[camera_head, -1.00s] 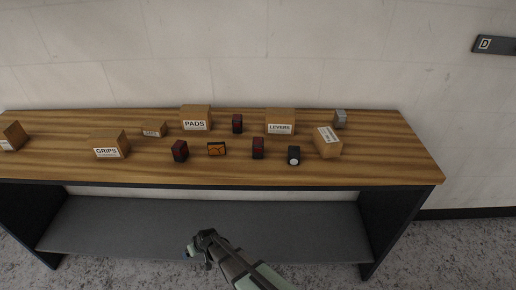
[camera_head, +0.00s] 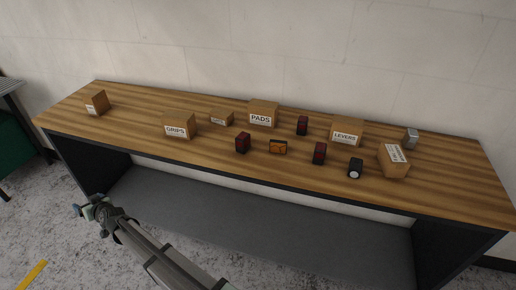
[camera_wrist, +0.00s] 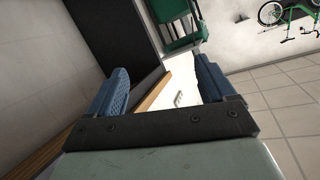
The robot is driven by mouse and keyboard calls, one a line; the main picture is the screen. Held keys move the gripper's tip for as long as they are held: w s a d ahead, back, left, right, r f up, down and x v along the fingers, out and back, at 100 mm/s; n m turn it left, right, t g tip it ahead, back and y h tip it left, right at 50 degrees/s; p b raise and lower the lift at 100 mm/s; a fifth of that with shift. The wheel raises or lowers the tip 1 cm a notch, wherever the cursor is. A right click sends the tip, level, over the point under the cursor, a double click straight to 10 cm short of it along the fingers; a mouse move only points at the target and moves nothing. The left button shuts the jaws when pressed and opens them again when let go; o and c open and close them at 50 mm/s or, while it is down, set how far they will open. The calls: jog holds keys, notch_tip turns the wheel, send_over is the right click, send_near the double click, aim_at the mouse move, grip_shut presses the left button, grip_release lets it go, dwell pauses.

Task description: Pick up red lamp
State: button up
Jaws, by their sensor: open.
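Three small dark lamps with red faces stand on the wooden bench top (camera_head: 75,116) in the head view. One red lamp (camera_head: 243,143) is at the front, left of an orange-faced lamp (camera_head: 278,147). A second red lamp (camera_head: 302,125) is farther back, between two boxes. A third red lamp (camera_head: 319,153) is to the right near the front. My gripper (camera_head: 88,206) is in front of the bench at the left, below the top and well away from the lamps. In the wrist view my gripper (camera_wrist: 160,92) is open and empty, with no lamp showing.
Cartons labelled PADS (camera_head: 263,114), GRIPS (camera_head: 180,125) and LEVERS (camera_head: 346,131) stand near the lamps. A black lamp with a white face (camera_head: 355,168) and a tilted carton (camera_head: 393,160) are at the right. The bench top's left part is mostly clear.

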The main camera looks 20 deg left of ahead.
jog(key=s+a+r+n+g+y, duration=0.1)
jog(key=s+a+r, duration=0.15)
jog(key=r, duration=0.45)
jog(key=s+a+r+n, duration=0.1)
jog(key=a+r+n, duration=0.15)
jog(key=r, duration=0.35)
jog(key=w+d+r+n+g+h, duration=0.1)
jog(key=w+d+r+n+h, duration=0.15)
jog(key=w+d+r, duration=0.6)
jog(key=w+d+r+n+g+h, duration=0.15)
jog(key=w+d+r+n, duration=0.3)
jog(key=w+d, duration=0.65)
jog(key=w+d+r+t+h, duration=0.1)
jog(key=w+d+r+h, duration=0.15)
jog(key=w+d, duration=0.8)
notch_tip(320, 180, up, 3)
jog(key=m+g+h, duration=0.1)
jog(key=m+h, duration=0.4)
jog(key=h, duration=0.4)
send_over(321, 146)
jog(key=shift+y, duration=0.25)
jog(key=f, duration=0.8)
jog(key=shift+s+a+f, duration=0.1)
jog(key=shift+s+a, duration=0.15)
jog(key=shift+s, duration=0.1)
jog(key=shift+w+d+f, duration=0.15)
jog(key=shift+f, duration=1.2)
jog(key=shift+w+d+f, duration=0.1)
jog(key=shift+f, duration=1.2)
